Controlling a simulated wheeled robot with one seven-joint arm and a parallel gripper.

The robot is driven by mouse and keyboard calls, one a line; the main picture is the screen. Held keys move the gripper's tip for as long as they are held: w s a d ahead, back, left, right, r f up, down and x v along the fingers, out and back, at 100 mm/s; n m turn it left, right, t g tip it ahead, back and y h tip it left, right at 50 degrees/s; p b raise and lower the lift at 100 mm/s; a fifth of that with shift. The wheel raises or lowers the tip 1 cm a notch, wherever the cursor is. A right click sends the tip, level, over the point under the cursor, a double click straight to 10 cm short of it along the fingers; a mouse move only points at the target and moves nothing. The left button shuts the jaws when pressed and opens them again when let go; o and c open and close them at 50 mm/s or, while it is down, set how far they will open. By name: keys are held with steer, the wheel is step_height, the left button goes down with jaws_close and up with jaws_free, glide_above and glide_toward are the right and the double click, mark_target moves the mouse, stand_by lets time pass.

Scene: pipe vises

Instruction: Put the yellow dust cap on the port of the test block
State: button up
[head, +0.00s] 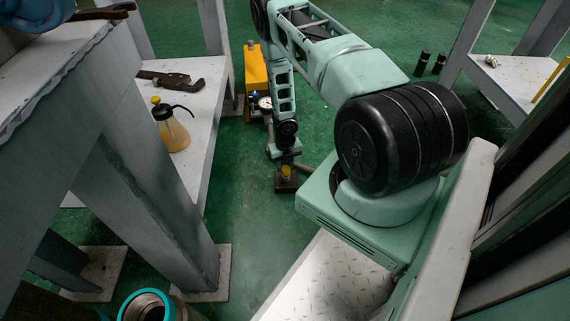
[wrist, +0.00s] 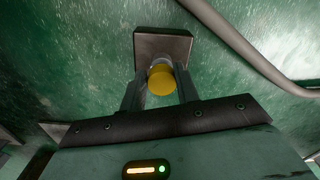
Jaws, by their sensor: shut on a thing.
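The yellow dust cap (wrist: 161,81) is between the two fingers of my gripper (wrist: 160,88), which is shut on it. It also shows small in the head view (head: 286,170), below the end of my arm. The test block (wrist: 152,46) is a dark brown block on the green floor, directly beyond the cap; it also shows in the head view (head: 286,185). A short grey port (wrist: 161,63) shows between block and cap, partly hidden by the cap. The cap lines up closely with the port, but I cannot tell whether it is seated.
A grey pipe (wrist: 245,45) runs beside the block. A yellow-orange box (head: 256,68) and a gauge (head: 265,103) stand behind my arm. A bench at left holds a wrench (head: 170,79) and an oil can (head: 170,130). Open green floor lies left of the block.

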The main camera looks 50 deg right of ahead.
mark_target(285, 166)
steer(key=shift+f+b, duration=0.5)
steer(key=shift+f, duration=0.35)
steer(key=o, duration=1)
steer(key=shift+o, duration=0.2)
step_height(285, 166, up, 17)
steer(key=p, duration=1)
steer(key=shift+r, duration=0.2)
